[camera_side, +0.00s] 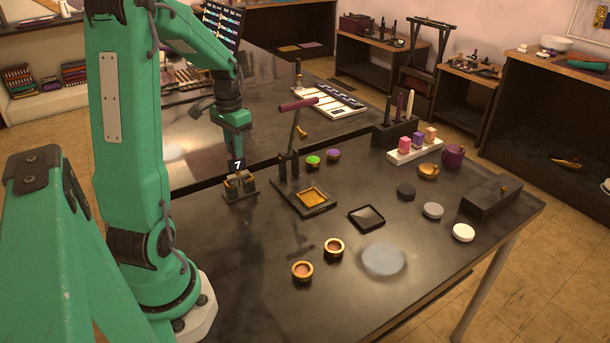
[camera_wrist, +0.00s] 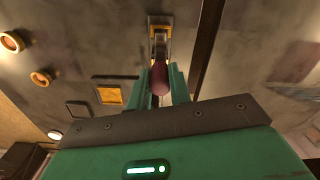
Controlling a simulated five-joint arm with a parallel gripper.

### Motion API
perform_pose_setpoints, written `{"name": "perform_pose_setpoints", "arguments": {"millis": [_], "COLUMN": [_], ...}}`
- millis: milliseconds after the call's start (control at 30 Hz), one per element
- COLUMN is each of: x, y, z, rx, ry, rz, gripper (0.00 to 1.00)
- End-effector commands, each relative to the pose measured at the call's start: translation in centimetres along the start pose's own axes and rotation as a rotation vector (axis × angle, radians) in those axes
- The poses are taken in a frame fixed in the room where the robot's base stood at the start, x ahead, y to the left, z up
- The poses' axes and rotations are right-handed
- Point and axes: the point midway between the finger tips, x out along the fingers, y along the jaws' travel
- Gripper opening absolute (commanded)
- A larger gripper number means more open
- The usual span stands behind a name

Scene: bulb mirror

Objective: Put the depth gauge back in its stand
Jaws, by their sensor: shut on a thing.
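My gripper (camera_side: 236,150) points down over the left part of the dark table. In the wrist view its two green fingers (camera_wrist: 161,88) are shut on a maroon rounded grip, apparently the handle of the depth gauge (camera_wrist: 158,78). In the side view the fingers hide most of the gauge; a small black display reading 7 (camera_side: 237,165) shows just under them. The stand (camera_side: 240,188), a dark base with brass-coloured parts, is directly below. It also shows ahead of the fingers in the wrist view (camera_wrist: 160,22). I cannot tell whether gauge and stand touch.
A press (camera_side: 305,198) with a raised maroon lever stands just right of the stand. Two brass cups (camera_side: 302,270), a black square tray (camera_side: 367,217) and several discs lie nearer the front. Table around the cups is largely clear.

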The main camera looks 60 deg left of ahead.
Motion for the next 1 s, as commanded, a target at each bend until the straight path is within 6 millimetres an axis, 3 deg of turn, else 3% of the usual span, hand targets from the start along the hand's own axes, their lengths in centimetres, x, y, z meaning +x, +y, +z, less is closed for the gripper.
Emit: {"name": "perform_pose_setpoints", "arguments": {"millis": [1000], "x": [0.97], "y": [0.0], "z": [0.0], "rx": [0.0], "ry": [0.0], "rz": [0.0], "gripper": [0.0]}}
